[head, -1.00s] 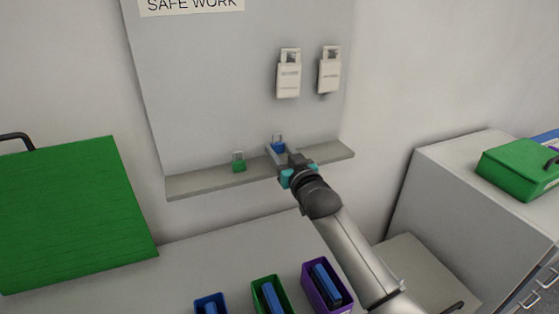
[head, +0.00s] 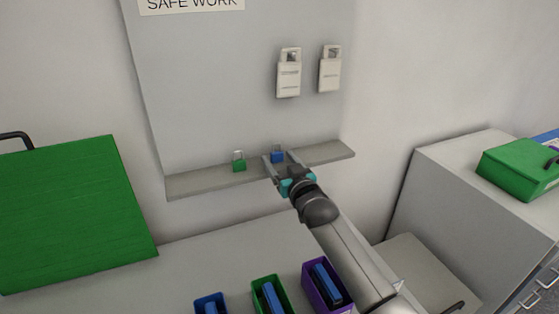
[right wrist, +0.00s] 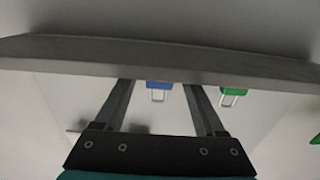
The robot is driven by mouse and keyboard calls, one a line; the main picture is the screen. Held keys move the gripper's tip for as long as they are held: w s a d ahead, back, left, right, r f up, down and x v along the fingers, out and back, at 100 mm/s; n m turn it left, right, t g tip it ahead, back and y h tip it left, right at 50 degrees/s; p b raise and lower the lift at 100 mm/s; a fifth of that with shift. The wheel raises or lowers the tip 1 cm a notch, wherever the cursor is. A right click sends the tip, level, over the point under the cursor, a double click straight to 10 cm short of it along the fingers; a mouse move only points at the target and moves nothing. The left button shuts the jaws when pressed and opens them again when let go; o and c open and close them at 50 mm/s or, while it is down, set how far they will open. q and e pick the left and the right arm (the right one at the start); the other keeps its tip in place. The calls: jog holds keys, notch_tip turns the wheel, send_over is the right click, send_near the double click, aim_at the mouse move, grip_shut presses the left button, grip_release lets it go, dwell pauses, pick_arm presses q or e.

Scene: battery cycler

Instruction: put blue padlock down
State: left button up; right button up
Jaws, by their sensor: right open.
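The blue padlock (head: 278,156) stands upright on the grey wall shelf (head: 215,181), right of the green padlock (head: 239,164). My right gripper (head: 279,162) is open at the shelf's front, its fingers pointing toward the board with the blue padlock between their lines. In the right wrist view, which looks upside down, the blue padlock (right wrist: 159,86) shows between the two spread fingers, apart from both. The green padlock (right wrist: 235,92) is outside the fingers there. The shelf edge (right wrist: 160,58) hides part of both padlocks in that view. My left gripper is not in view.
Two white tags (head: 289,78) (head: 330,73) hang on the board above the shelf. Below are blue, green (head: 270,297) and purple (head: 327,288) bins on the bench. A large green case (head: 70,215) stands left. The shelf's right end is clear.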

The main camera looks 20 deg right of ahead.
jog(key=shift+s+r, duration=0.1)
jog(key=shift+r, duration=0.1)
jog(key=s, duration=1.1)
jog(key=shift+s+a+p, duration=0.3)
jog(key=shift+s, duration=0.1)
jog(key=shift+s+f, duration=0.1)
jog(key=shift+f, duration=0.05)
